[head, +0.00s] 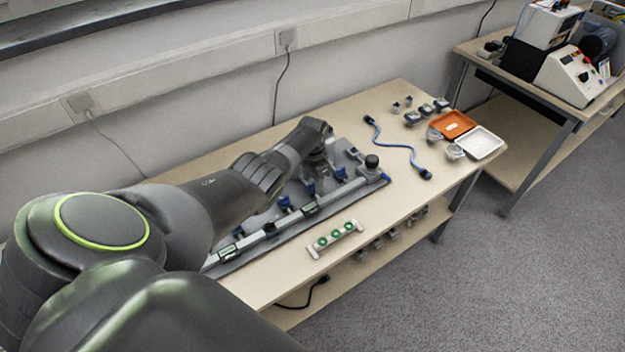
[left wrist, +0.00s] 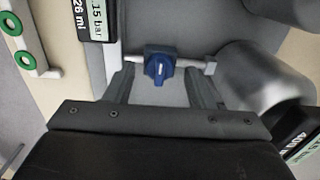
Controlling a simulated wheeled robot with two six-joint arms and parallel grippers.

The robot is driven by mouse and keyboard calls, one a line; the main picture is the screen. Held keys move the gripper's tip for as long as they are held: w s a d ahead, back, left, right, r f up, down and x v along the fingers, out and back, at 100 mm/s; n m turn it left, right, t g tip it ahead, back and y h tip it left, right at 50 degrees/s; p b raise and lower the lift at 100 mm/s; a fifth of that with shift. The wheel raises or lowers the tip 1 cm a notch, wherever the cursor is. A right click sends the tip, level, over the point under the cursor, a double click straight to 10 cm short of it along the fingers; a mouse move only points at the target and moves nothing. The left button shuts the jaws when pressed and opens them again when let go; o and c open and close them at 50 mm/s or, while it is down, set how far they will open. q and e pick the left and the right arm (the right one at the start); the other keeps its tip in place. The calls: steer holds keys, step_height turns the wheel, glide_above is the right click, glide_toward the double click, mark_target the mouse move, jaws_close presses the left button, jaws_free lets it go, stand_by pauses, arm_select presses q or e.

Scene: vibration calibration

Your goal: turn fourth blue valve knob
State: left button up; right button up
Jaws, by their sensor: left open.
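Several blue valve knobs sit in a row along the grey manifold on the table; visible ones include knobs (head: 285,203), (head: 311,188) and (head: 341,173). My left arm reaches over the manifold from the left. Its gripper (head: 320,170) points down at the far side of the row, partly hidden by the arm. In the left wrist view a blue valve knob (left wrist: 159,69) with a white mark lies between the open fingertips (left wrist: 158,78), with a visible gap on each side. I cannot tell for sure which knob of the row this is. My right gripper is out of view.
A white holder with green rings (head: 335,237) lies in front of the manifold. A black-topped knob (head: 372,162) stands at its right end. A blue cable (head: 395,145), orange tray (head: 452,124) and white tray (head: 482,143) lie to the right. A large silver cylinder (left wrist: 262,80) is close to the gripper.

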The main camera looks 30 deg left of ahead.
mark_target(313, 183)
arm_select(q)
steer(key=shift+r, duration=0.1)
steer(key=shift+r, duration=0.3)
step_height(313, 183, up, 5)
steer(key=shift+f+p, duration=0.1)
steer(key=shift+p, duration=0.95)
step_height(313, 183, up, 12)
steer(key=shift+f, duration=0.2)
